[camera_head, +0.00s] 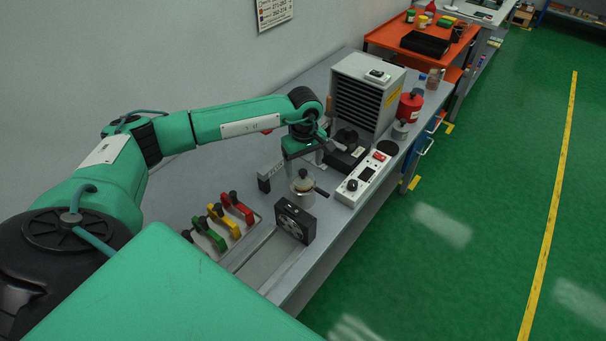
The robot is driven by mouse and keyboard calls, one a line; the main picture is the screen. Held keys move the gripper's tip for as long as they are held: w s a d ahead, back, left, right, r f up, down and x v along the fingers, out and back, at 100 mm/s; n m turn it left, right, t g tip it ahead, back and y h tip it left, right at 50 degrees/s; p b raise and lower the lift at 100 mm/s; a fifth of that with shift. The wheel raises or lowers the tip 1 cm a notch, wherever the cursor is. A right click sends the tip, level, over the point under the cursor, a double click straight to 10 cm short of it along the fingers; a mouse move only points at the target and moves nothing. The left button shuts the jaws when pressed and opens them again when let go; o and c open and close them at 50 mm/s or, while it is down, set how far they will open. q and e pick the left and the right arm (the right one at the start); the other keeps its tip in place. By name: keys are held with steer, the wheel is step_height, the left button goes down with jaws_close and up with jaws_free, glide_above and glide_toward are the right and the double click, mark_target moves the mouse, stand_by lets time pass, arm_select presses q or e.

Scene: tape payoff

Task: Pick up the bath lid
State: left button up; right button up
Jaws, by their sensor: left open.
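A small pot-like vessel with a pale lid and a dark knob (303,175) stands on the grey bench in the head view. I take this lid to be the bath lid, but it is too small to be sure. A thin handle sticks out from the vessel to the right. My left gripper (304,161) is open just above and behind the lid, its fingers pointing down. It holds nothing that I can see. Whether a finger touches the knob cannot be told. My right gripper is not in view.
A black fan-like box (295,220) stands just in front of the vessel. Red, yellow and green levered clamps (222,221) are at left. A white control unit (368,178) is at right, near the bench edge. A grey slatted cabinet (367,92) stands behind.

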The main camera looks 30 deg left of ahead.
mark_target(303, 171)
arm_select(q)
step_height(303, 171, down, 3)
steer(key=shift+s+a+f+p, duration=0.1)
steer(key=shift+a+p, duration=0.05)
steer(key=shift+p, duration=0.7)
steer(key=shift+f, duration=0.35)
steer(key=c, duration=0.8)
steer(key=shift+o, duration=0.2)
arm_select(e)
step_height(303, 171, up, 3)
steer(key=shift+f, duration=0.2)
arm_select(q)
steer(key=shift+r, duration=0.15)
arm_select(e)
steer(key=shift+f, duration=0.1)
